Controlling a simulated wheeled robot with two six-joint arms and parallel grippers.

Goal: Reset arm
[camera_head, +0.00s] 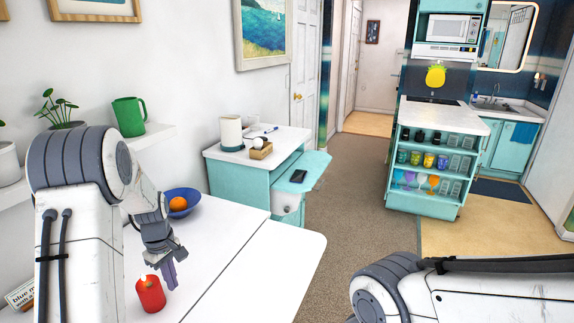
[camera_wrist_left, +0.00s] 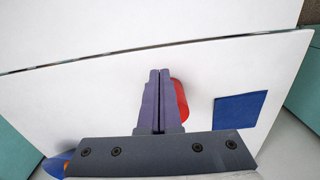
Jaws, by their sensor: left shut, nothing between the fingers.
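My left gripper (camera_head: 169,275) is shut and empty, pointing down over the white table (camera_head: 250,262). In the left wrist view its two fingers (camera_wrist_left: 158,100) are pressed together with nothing between them. A red candle (camera_head: 150,294) stands on the table just in front of the gripper in the head view. Part of the candle (camera_wrist_left: 180,98) shows behind the fingers in the left wrist view; I cannot tell if they touch. My right arm (camera_head: 450,291) enters at the lower right, and its gripper is out of view.
A blue bowl (camera_head: 191,208) with an orange (camera_head: 178,204) sits behind the gripper on the table. A blue square (camera_wrist_left: 240,109) lies flat in the wrist view. A wall shelf (camera_head: 150,139) holds a green mug (camera_head: 129,117). A teal cabinet (camera_head: 240,180) stands beyond the table.

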